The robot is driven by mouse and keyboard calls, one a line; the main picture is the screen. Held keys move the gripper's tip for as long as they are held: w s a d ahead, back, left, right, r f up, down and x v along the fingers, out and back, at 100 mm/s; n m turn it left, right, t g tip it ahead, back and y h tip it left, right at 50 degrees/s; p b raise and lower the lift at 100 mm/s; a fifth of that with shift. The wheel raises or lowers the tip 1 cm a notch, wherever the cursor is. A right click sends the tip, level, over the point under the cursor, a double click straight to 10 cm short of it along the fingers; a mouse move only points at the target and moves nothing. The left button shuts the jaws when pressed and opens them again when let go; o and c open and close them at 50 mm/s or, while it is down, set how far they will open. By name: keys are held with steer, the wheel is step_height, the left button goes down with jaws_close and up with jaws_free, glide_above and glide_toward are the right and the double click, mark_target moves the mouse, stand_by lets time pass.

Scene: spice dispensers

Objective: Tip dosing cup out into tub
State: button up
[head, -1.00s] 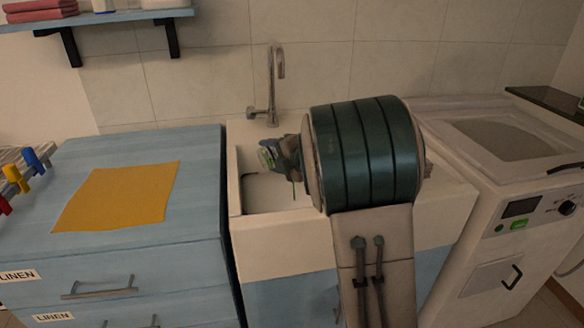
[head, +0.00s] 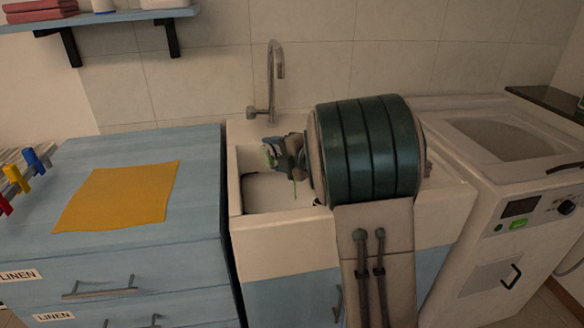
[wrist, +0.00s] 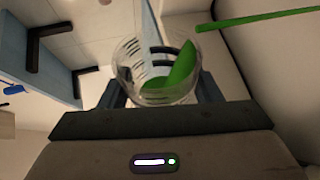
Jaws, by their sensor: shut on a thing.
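The dosing cup (wrist: 143,78) is clear with dark markings and holds green liquid (wrist: 180,70) slanted up one side. My gripper (wrist: 160,92) is shut on the cup, one finger on each side. A green stream (wrist: 255,20) shows beyond the cup in the wrist view. In the head view my gripper (head: 284,157) is tipped over the white tub (head: 280,232), and a thin green line hangs below it. The cup is small and partly hidden there. My arm hides the tub's right part.
A grey tap (head: 271,85) stands behind the tub. A blue cabinet (head: 100,240) with a yellow cloth (head: 118,195) is on the left. A white washing machine (head: 510,215) is on the right. A wall shelf (head: 110,18) is at upper left.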

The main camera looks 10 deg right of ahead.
steer(key=shift+d+r+m+y, duration=0.3)
steer(key=shift+m+y, duration=0.2)
steer(key=shift+m, duration=0.1)
stand_by(0.7)
steer(key=shift+s+a+f+n+h, duration=0.15)
steer(key=shift+a+f+n+h, duration=0.5)
steer(key=shift+n, duration=0.35)
steer(key=shift+d+r, duration=0.1)
